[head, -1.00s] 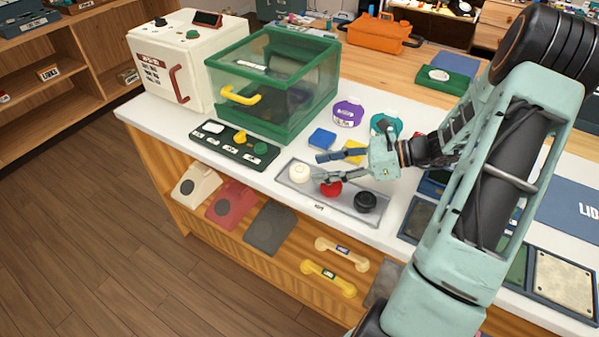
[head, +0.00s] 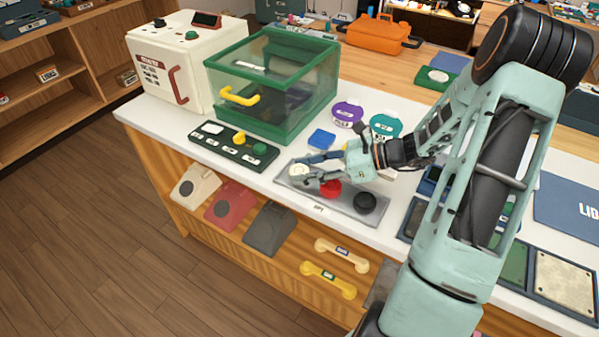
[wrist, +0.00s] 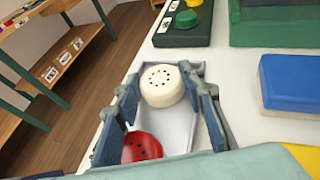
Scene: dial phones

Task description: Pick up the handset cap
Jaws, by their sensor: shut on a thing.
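A round cream handset cap (head: 297,171) with small dark holes is at the left end of a shallow grey tray (head: 347,206). In the wrist view, the cream cap (wrist: 162,85) is between my two blue-padded fingers, near their tips. My gripper (head: 305,168) is shut on it; in the wrist view my gripper (wrist: 165,88) spans its sides. The cap looks low at the tray; I cannot tell whether it is raised. A red cap (head: 330,188) sits beside it, partly under my fingers, and a black cap (head: 365,203) stands at the right end.
A blue block (head: 321,139) lies behind the tray. A dark panel with buttons (head: 232,147) and a green-framed clear box (head: 277,88) stand at the back left. Purple (head: 347,114) and teal (head: 386,125) containers are behind. Yellow handsets (head: 328,280) sit on the lower shelf.

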